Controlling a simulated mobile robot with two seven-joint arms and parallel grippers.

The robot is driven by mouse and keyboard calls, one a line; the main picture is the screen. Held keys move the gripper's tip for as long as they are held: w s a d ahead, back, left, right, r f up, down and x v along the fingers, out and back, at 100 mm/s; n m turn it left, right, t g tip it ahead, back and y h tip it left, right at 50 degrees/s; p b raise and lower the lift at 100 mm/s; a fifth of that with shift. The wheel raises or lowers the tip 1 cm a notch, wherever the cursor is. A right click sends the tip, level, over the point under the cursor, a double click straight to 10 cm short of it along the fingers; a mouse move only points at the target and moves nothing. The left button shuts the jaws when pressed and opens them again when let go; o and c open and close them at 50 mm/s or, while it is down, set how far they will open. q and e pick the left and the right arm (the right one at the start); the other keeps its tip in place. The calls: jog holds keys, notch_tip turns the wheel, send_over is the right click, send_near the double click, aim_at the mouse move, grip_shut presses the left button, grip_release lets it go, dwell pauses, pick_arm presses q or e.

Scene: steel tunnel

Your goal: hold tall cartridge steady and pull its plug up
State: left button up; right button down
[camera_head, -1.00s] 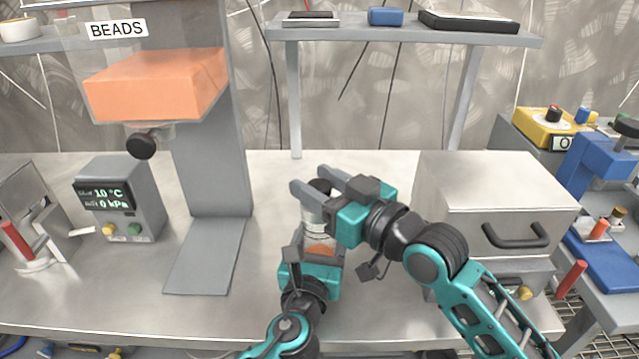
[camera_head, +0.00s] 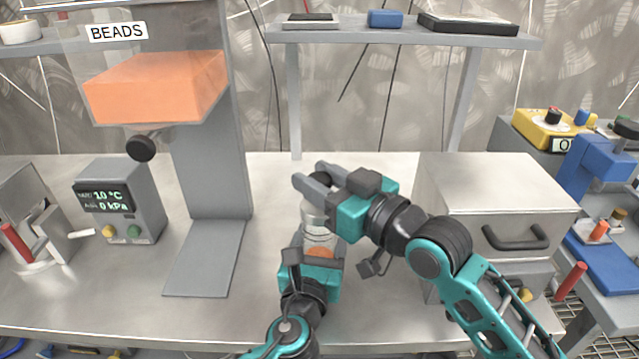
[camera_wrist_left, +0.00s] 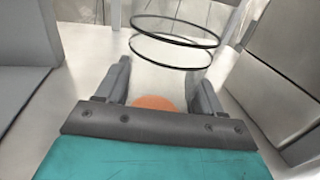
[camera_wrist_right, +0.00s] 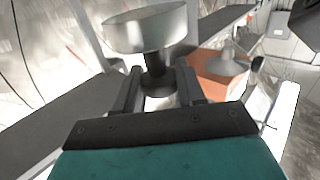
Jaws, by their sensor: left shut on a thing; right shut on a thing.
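The tall cartridge (camera_head: 318,238) is a clear upright cylinder with orange contents low inside. My left gripper (camera_head: 320,258) is shut around its lower part. In the left wrist view, the orange contents (camera_wrist_left: 153,103) show between the fingers, with two dark rings (camera_wrist_left: 178,42) beyond. My right gripper (camera_head: 312,182) is above the cartridge, shut on the black knob of the plug (camera_head: 321,179). In the right wrist view, the plug (camera_wrist_right: 145,28) shows a metallic body joined to the black knob between the fingers.
A bead hopper (camera_head: 155,85) with an orange block stands left on a grey column. A display box (camera_head: 120,203) is beside it. A steel box with a black handle (camera_head: 495,200) stands right, close to my right arm. A raised shelf (camera_head: 400,36) runs behind.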

jog(key=c, duration=0.7)
grip_release()
jog(key=shift+c, duration=0.2)
jog(key=shift+d, duration=0.1)
jog(key=v, duration=1.2)
jog(key=shift+o, duration=0.4)
jog(key=shift+r, duration=0.1)
